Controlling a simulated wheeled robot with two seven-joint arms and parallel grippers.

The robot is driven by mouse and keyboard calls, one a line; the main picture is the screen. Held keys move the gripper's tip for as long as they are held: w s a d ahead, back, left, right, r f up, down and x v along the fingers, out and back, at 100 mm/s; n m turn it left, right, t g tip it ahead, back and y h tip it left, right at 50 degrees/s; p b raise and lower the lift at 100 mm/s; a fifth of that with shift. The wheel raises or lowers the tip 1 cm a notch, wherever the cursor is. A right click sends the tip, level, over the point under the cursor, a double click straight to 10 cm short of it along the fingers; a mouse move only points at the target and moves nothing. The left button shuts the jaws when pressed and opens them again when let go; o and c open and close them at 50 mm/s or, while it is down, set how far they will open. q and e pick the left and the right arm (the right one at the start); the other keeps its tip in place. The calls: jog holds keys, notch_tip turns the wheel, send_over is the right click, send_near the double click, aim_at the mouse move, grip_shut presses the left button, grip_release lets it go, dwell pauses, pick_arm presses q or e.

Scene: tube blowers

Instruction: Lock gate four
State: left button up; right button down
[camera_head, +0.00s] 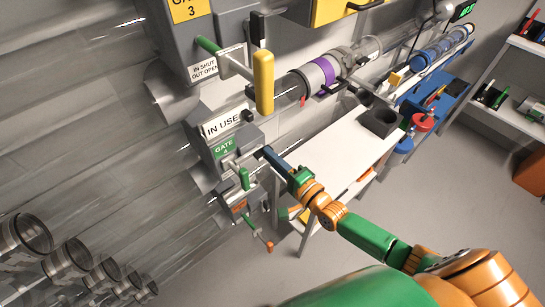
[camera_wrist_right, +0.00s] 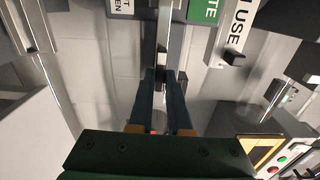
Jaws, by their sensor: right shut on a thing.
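A grey gate box with a green GATE label (camera_head: 223,148) stands on the tube wall under an IN USE sign (camera_head: 222,125); I cannot read its number surely. The green label also shows in the wrist view (camera_wrist_right: 203,12), with part of the sign (camera_wrist_right: 243,25). My right gripper (camera_head: 264,154) is at the box's right side, beside the green handle. In the wrist view its two dark fingers (camera_wrist_right: 165,85) are closed around a thin grey metal bar (camera_wrist_right: 162,45). The gripped spot is partly hidden. My left gripper is out of view.
Above is a box labelled GATE 3 (camera_head: 188,9) with a yellow handle (camera_head: 264,82). Below is a box with an orange label (camera_head: 239,206) and a small lever (camera_head: 269,246). A white bench (camera_head: 330,150) stands to the right. Clear tubes fill the left.

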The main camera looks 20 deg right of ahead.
jog(key=c, duration=0.9)
grip_release()
jog(key=shift+a, duration=0.1)
jog(key=shift+o, duration=0.2)
jog(key=v, duration=0.7)
